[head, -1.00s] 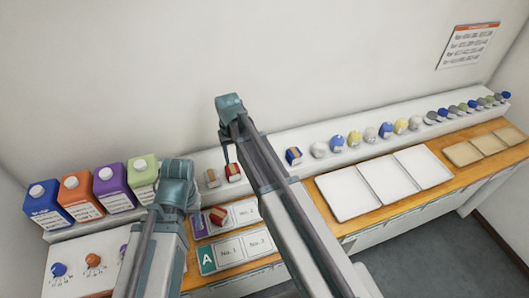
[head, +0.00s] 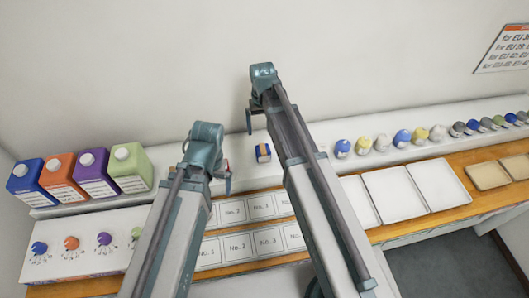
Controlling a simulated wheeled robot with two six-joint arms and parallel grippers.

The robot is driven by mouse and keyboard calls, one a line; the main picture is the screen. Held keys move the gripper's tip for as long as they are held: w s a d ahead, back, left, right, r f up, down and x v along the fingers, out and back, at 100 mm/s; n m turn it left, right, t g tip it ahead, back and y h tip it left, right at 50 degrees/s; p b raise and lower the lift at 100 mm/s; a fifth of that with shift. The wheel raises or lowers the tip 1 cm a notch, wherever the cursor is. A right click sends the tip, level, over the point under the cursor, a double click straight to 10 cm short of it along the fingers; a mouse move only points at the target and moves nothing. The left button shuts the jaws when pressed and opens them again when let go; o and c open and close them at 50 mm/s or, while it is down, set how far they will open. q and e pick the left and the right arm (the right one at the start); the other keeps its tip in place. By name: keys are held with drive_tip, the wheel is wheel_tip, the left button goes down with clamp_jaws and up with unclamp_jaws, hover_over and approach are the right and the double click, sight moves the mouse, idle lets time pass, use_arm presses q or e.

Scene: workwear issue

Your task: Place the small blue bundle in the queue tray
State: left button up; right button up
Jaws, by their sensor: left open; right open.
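A small blue bundle with a tan band (head: 263,154) stands on the white ledge, between my two arms in the picture. My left gripper (head: 206,152) is open, left of the bundle; its fingers are seen mostly from behind. My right gripper (head: 259,98) is open, above the bundle in the picture, with one finger hanging down. Neither gripper holds the blue bundle. A red bundle (head: 229,183) is mostly hidden behind my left gripper. White trays (head: 438,181) and smaller tan trays (head: 487,177) lie on the wooden counter at right; I cannot tell which is the queue tray.
Several jugs (head: 81,175) stand at left above a panel with coloured knobs (head: 71,243). Numbered cards (head: 261,205) lie behind my arms. A row of small bundles (head: 402,138) runs along the ledge to the right. A poster (head: 503,50) hangs on the wall.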

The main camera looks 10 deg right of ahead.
sight(263, 148)
wheel_tip(263, 148, down, 8)
drive_tip(key=b, duration=0.7)
drive_tip(key=f+b, duration=0.2)
drive_tip(key=b, duration=0.1)
drive_tip(key=f+b, duration=0.3)
drive_tip(key=shift+w+f, duration=0.2)
drive_tip(key=shift+f, duration=0.1)
drive_tip(key=shift+r, duration=0.1)
drive_tip(key=c, duration=1.4)
